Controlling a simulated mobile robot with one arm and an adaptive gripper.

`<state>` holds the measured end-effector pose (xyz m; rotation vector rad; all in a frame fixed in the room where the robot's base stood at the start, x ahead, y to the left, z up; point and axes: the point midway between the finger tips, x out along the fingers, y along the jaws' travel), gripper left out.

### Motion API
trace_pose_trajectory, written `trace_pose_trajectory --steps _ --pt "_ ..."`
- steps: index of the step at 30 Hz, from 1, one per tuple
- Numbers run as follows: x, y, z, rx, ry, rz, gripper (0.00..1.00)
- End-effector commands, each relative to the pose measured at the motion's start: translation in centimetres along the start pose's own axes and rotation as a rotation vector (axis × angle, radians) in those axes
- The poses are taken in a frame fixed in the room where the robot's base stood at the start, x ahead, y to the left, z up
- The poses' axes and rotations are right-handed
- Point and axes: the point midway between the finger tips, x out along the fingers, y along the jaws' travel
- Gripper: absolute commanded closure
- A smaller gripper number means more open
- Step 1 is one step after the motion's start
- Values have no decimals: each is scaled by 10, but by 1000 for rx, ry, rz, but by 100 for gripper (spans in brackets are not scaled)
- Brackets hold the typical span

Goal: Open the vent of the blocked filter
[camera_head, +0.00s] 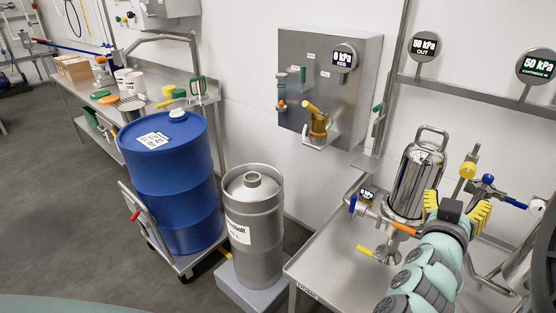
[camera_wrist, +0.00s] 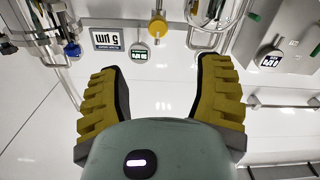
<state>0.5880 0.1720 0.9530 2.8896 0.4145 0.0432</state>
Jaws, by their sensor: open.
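A shiny steel filter housing (camera_head: 413,185) with a top handle stands upright on the steel bench. Gauges above read 50 kPa OUT (camera_head: 424,46) and 50 kPa with a cartridge label (camera_head: 537,67). A yellow round knob (camera_head: 467,170) sits on a pipe right of the housing; a yellow knob also shows in the wrist view (camera_wrist: 157,26), beyond the fingertips. I cannot tell which part is the vent. My gripper (camera_head: 457,204) is open and empty, right of the housing in the head view; its yellow fingers frame bare wall in the wrist view (camera_wrist: 160,68).
Blue-handled (camera_head: 488,179) and orange-handled (camera_head: 404,228) valves crowd the pipework around my gripper. A steel wall box (camera_head: 350,85), a steel keg (camera_head: 255,225) and a blue drum (camera_head: 170,190) stand left. A 5 µm sign (camera_wrist: 107,39) appears upside down in the wrist view.

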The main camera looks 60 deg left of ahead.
Motion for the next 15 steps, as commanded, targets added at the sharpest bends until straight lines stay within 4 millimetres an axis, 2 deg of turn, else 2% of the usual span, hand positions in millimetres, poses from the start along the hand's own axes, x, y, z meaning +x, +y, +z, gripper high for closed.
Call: trace_pose_trajectory --steps 15 --pt "83 4 -1 1 1 7 34"
